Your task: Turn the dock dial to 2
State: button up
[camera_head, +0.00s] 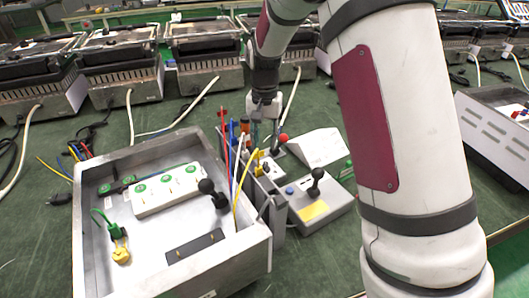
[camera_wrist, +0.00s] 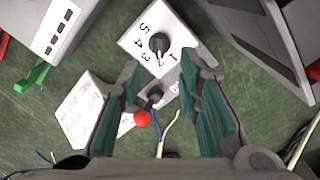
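The dock dial (camera_wrist: 159,42) is a black knob on a white square plate with black numbers 1 to 5, near the top middle of the wrist view. The knob seems to point down, towards the low numbers, but its exact setting is too small to tell. My gripper (camera_wrist: 166,72) is open, with teal pads on both fingers and nothing between the tips. The dial lies just beyond the tips, apart from them. In the head view my gripper (camera_head: 262,108) hangs above the dock beside the metal tray; I cannot make out the dial there.
A red ball lever (camera_wrist: 142,118) stands close to the left finger, also in the head view (camera_head: 283,137). Upright coloured cables and the metal tray (camera_head: 262,243) are left of the gripper. A grey box with a black joystick (camera_head: 316,182) is nearer. Grills line the back.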

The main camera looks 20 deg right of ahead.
jog(key=shift+r, duration=1.55)
jog(key=s+r+n, duration=0.3)
jog(key=s+r, duration=1)
jog(key=s, duration=0.5)
jog(key=s+d+n, duration=0.2)
jog(key=s+n, duration=0.1)
jog(key=s, duration=2)
notch_tip(320, 180, up, 21)
jog(key=t+p, duration=0.4)
jog(key=p, duration=1.6)
jog(key=shift+a, duration=0.3)
